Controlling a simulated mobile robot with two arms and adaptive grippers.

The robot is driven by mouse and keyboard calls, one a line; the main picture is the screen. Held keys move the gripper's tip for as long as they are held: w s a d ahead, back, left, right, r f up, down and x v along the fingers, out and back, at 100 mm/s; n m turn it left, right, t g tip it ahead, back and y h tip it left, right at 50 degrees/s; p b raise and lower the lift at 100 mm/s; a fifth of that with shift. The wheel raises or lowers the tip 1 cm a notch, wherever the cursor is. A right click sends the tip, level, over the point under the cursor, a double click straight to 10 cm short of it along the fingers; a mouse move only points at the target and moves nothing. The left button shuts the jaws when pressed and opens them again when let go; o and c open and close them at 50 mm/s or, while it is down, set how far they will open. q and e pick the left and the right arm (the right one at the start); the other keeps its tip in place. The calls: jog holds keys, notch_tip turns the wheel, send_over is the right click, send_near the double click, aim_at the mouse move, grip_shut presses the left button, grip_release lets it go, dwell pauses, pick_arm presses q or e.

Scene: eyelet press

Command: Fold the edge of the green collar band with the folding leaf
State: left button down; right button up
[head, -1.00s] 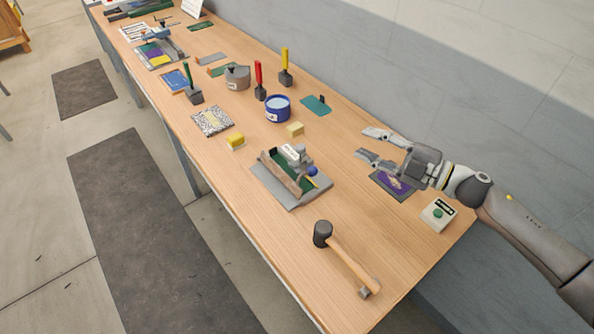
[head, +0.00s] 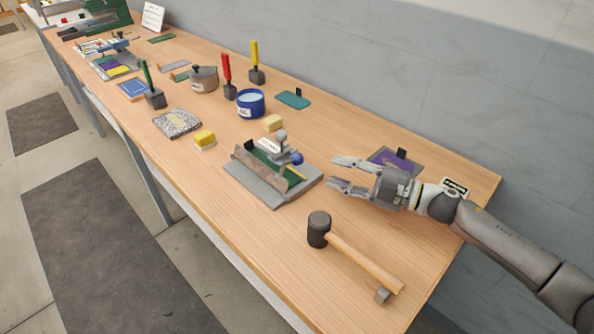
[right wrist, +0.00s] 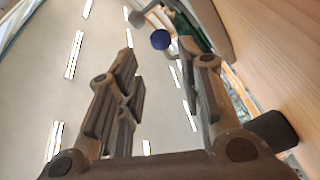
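The folding fixture (head: 253,182) has a grey base and stands at the front middle of the bench. Its brown folding leaf (head: 262,167) is tilted up along the near-left side. The green collar band (head: 292,176) shows partly behind the leaf. A blue knob (head: 297,158) and a grey ball-topped clamp sit at its right end. My right gripper (head: 335,172) is open and empty, just right of the fixture, fingers pointing at it. In the right wrist view, the blue knob (right wrist: 160,39) and some green (right wrist: 188,30) show past the open fingers. My left gripper is out of view.
A mallet (head: 355,258) lies in front of my right gripper. A purple-patterned plate (head: 396,162) lies behind it. Yellow blocks (head: 205,138), a blue pot (head: 250,104) and handled tools stand beyond the fixture. Bare bench lies left of the mallet.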

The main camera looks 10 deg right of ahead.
aim_at(298, 159)
jog(key=shift+w+a, duration=0.35)
jog(key=shift+a, duration=0.1)
jog(key=p+x, duration=0.2)
jog(key=x, duration=0.8)
jog(key=shift+p, duration=0.3)
jog(key=shift+d, duration=0.1)
jog(key=shift+c, duration=0.4)
grip_shut()
